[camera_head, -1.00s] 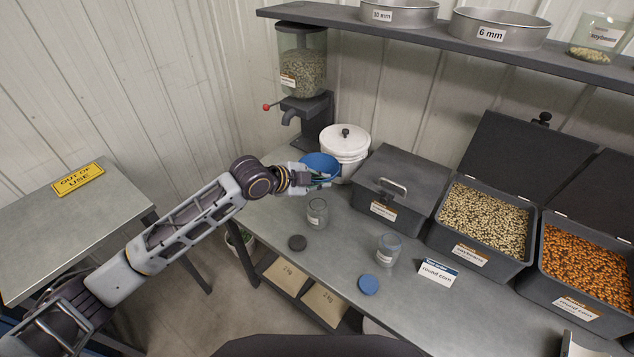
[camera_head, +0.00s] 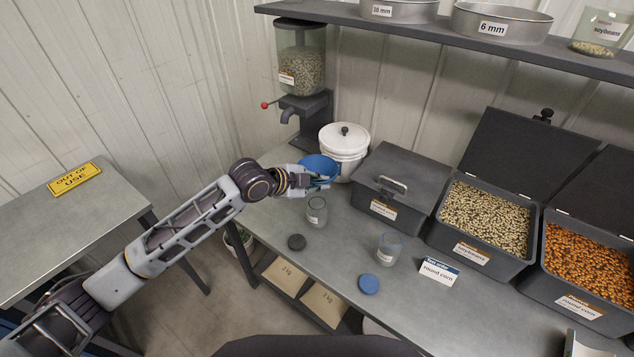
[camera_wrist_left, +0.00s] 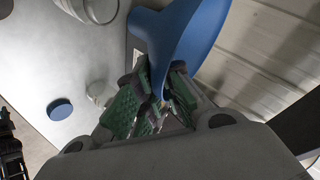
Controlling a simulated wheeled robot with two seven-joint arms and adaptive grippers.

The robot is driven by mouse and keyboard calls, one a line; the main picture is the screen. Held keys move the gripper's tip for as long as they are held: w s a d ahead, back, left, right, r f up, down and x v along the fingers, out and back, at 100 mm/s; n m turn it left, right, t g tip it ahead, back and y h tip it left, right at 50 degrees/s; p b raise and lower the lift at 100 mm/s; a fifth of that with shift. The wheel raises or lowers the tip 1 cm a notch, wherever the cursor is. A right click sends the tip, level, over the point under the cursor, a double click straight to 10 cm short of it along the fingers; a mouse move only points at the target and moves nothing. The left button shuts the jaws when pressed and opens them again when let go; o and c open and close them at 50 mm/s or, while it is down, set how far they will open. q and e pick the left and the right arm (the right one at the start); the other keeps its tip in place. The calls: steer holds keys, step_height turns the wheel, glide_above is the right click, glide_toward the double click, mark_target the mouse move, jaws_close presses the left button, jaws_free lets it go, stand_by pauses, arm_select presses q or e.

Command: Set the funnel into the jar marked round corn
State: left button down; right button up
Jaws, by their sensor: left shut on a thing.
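My left gripper (camera_head: 322,183) is shut on the blue funnel (camera_head: 318,164) and holds it over the back left of the bench, in front of the white bucket. In the left wrist view the funnel (camera_wrist_left: 195,40) sits between the green finger pads (camera_wrist_left: 150,102). One clear open jar (camera_head: 316,212) stands just below the gripper in the picture. A second clear open jar (camera_head: 389,249) stands further right, beside a card reading round corn (camera_head: 438,271). The labels on the jars themselves are too small to read. My right gripper is not seen.
The white lidded bucket (camera_head: 345,150), a closed grey bin (camera_head: 402,180) and open seed bins (camera_head: 487,225) line the back. A seed dispenser (camera_head: 301,75) stands at the back left.

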arm_select(q)
step_height(320, 180, down, 8)
steer(key=b, duration=0.4)
steer(key=shift+r, duration=0.15)
stand_by(1.2)
stand_by(0.7)
stand_by(0.5)
stand_by(0.5)
steer(key=shift+f, duration=0.35)
stand_by(0.7)
